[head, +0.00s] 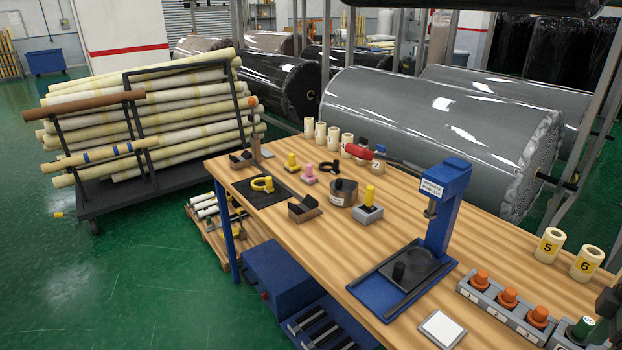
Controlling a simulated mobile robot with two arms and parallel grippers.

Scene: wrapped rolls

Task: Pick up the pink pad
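The pink pad (309,171) is a small pink knob-like piece on a pale base. It stands upright on the far left part of the wooden workbench (420,210). A similar yellow piece (291,160) stands just to its left, and a black clip-like item (329,166) lies to its right. A round grey-brown tin (343,192) stands in front of it to the right. Neither gripper can be made out in the head view. A dark shape is cut off at the right edge, and I cannot tell what it is.
A blue press (446,205) stands mid-bench. A red-handled tool (358,151) and several small rolls (333,139) line the back edge. A dark mat (262,190) lies at the left end. Orange-knobbed units (508,297) are at right. A rack of wrapped rolls (150,125) stands left.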

